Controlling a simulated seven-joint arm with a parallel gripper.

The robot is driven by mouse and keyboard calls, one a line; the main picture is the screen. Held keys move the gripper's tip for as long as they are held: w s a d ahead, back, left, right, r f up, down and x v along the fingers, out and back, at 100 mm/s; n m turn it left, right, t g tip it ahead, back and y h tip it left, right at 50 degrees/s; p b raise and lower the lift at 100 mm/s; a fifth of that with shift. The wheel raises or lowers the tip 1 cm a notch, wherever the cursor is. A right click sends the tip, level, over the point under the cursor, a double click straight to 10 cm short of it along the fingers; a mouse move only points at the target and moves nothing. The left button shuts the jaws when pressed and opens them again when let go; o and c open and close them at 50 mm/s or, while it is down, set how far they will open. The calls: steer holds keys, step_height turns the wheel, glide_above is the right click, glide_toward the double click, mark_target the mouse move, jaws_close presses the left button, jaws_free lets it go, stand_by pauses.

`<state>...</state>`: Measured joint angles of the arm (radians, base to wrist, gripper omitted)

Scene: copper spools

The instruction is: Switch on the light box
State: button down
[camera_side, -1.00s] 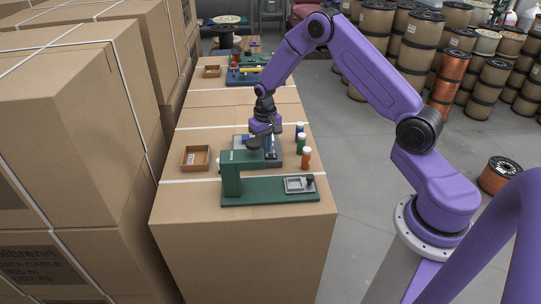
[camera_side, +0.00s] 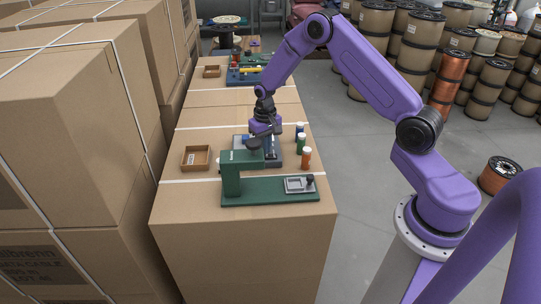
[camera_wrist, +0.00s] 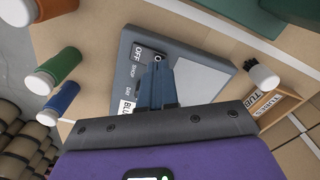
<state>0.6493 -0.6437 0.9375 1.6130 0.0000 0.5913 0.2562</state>
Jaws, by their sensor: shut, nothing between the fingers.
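The light box is a grey box with a pale top panel (camera_wrist: 203,73) in the wrist view. In the side view the light box (camera_side: 240,139) sits on the carton behind the green stand and is partly covered. My gripper (camera_wrist: 157,72) is shut and empty, its blue-grey fingertips over the labelled strip. Whether they touch it I cannot tell. In the side view my gripper (camera_side: 268,157) points down at the box.
Green (camera_side: 301,144), orange (camera_side: 306,158) and blue (camera_side: 299,130) bottles stand close on the right. A green stand (camera_side: 232,176) with an overhanging arm is in front. A wooden tray (camera_side: 196,158) lies left.

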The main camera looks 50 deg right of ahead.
steer(key=shift+f, duration=0.85)
stand_by(0.5)
steer(key=shift+r, duration=3.5)
